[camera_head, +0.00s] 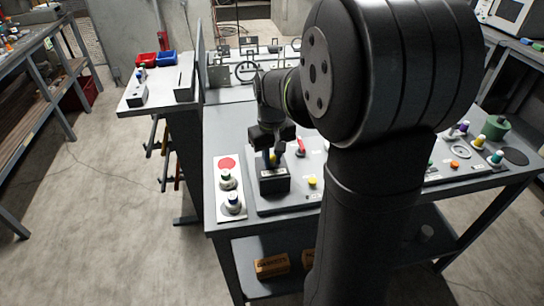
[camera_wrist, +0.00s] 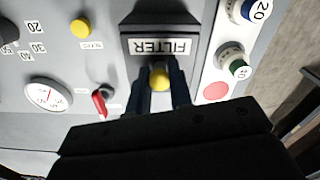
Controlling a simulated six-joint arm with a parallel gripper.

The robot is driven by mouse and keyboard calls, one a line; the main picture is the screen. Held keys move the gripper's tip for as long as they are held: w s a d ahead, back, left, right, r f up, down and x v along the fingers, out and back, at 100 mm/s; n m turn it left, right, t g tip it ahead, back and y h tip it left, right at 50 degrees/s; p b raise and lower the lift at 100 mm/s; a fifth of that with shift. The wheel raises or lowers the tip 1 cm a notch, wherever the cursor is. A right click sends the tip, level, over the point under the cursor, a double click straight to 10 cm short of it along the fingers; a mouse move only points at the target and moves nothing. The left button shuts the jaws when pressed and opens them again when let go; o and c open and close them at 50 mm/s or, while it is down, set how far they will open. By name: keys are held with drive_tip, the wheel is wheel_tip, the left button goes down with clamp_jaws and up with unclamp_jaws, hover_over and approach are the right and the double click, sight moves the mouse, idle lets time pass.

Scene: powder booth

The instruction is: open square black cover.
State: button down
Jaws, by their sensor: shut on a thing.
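The square black cover (camera_head: 274,186) is a dark block with a white label on the grey panel at the near left of the bench. In the wrist view the cover (camera_wrist: 160,27) shows its FILTER label upside down. A yellow knob (camera_wrist: 160,78) stands at the label side of the cover. My gripper (camera_wrist: 161,90) has its two dark fingers on either side of this knob, shut on it. In the head view my gripper (camera_head: 272,157) comes down from above onto the cover. I cannot tell if the cover is lifted at all.
A white plate with a red disc (camera_head: 227,163) and two knobs stands close to the left. A red switch (camera_wrist: 99,101), a dial gauge (camera_wrist: 48,93) and a yellow button (camera_wrist: 80,28) are on the panel nearby. The floor to the left is clear.

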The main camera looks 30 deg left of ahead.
drive_tip(key=w+a, duration=0.6)
idle(0.3)
drive_tip(key=c, duration=1.3)
unclamp_jaws()
drive_tip(key=shift+s, duration=0.1)
drive_tip(key=shift+d, duration=0.1)
drive_tip(key=shift+r, duration=0.1)
wheel_tip(320, 180, up, 17)
drive_tip(key=shift+r, duration=0.15)
